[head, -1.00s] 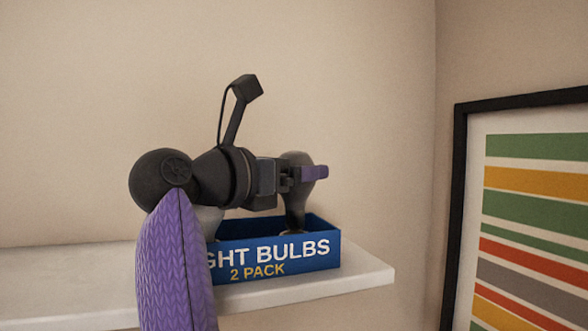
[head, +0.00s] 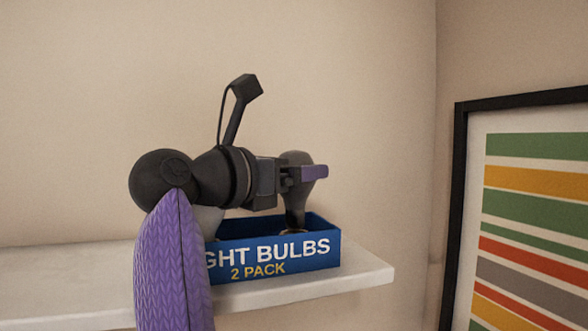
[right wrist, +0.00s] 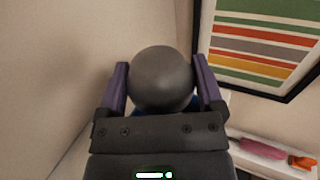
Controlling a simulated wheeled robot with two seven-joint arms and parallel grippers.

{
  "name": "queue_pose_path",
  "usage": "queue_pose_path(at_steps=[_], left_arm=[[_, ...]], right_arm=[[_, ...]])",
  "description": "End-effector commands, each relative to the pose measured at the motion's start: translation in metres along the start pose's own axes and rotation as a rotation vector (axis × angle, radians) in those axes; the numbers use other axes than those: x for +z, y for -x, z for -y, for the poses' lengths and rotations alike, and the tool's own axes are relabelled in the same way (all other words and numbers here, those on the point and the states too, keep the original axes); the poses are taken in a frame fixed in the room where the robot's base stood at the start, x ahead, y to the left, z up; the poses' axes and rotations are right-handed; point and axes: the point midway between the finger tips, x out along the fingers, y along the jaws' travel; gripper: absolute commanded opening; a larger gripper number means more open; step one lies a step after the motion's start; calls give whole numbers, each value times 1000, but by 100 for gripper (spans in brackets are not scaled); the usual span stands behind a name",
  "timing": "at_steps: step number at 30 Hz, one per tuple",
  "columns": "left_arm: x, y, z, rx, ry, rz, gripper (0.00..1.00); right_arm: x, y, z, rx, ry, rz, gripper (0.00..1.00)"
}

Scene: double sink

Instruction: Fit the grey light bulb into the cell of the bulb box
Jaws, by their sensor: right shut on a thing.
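The grey light bulb (head: 297,205) stands upright with its round end up in the right part of the blue bulb box (head: 290,262). Its lower end is hidden behind the box's front wall, so I cannot tell how deep it sits. My right gripper (head: 312,173) is shut on the bulb's round upper part. In the right wrist view the bulb (right wrist: 161,80) lies between the two purple fingers. A paler bulb (head: 209,219) shows at the left of the box, mostly hidden by my right arm. My left gripper is not in view.
The box stands on a white shelf (head: 365,272) near its right end. A framed striped picture (head: 535,215) hangs on the right wall. In the right wrist view a pink object (right wrist: 262,148) and an orange object (right wrist: 301,163) lie on a white surface below.

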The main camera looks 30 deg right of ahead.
Motion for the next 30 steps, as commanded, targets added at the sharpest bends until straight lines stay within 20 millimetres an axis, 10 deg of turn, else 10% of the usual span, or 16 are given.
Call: queue_pose_path(at_steps=[26, 27, 30], left_arm=[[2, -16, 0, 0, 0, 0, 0], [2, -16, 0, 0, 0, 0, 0], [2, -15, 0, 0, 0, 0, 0]], right_arm=[[-20, 0, 0, -1, 0, 1, 53], [-20, 0, 0, -1, 0, 1, 90], [-19, 0, 0, 0, 0, 1, 100]])
